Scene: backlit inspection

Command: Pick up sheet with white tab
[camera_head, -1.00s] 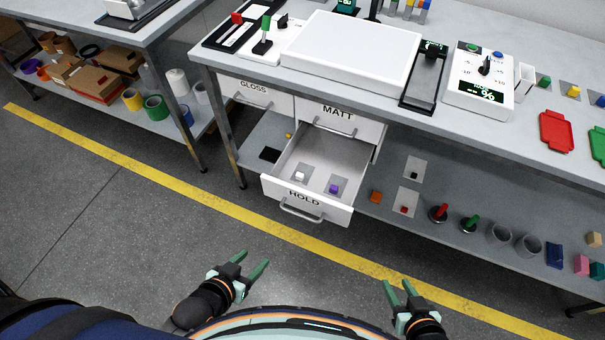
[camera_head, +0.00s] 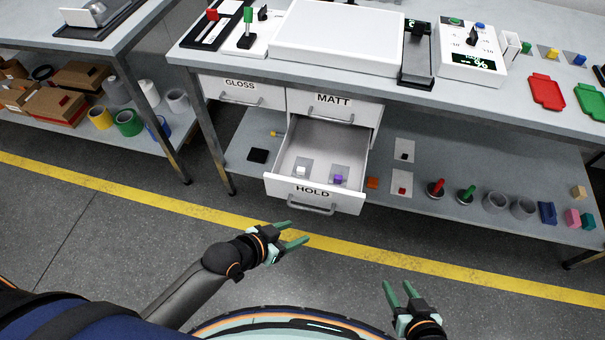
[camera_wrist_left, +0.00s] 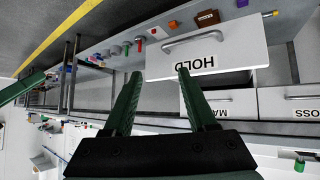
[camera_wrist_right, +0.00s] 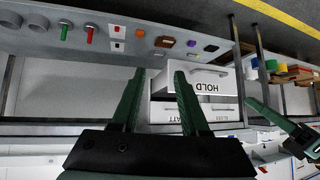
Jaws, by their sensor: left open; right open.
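The grey sheet with the white tab (camera_head: 301,170) lies flat in the open HOLD drawer (camera_head: 313,195), on its left side. A second grey sheet with a purple tab (camera_head: 338,179) lies to its right, apart from it. My left gripper (camera_head: 299,231) is open and empty, in front of and below the drawer front. My right gripper (camera_head: 398,284) is open and empty, farther back and to the right. The left wrist view shows the HOLD front (camera_wrist_left: 215,62) beyond the open fingers; neither wrist view shows the drawer's inside clearly.
The GLOSS drawer (camera_head: 241,92) and MATT drawer (camera_head: 333,105) are shut above. The bench top (camera_head: 520,118) overhangs them. The lower shelf (camera_head: 450,205) holds more tabbed sheets, stamps and cups. A bench leg (camera_head: 213,140) stands left of the drawer. The floor in front is clear.

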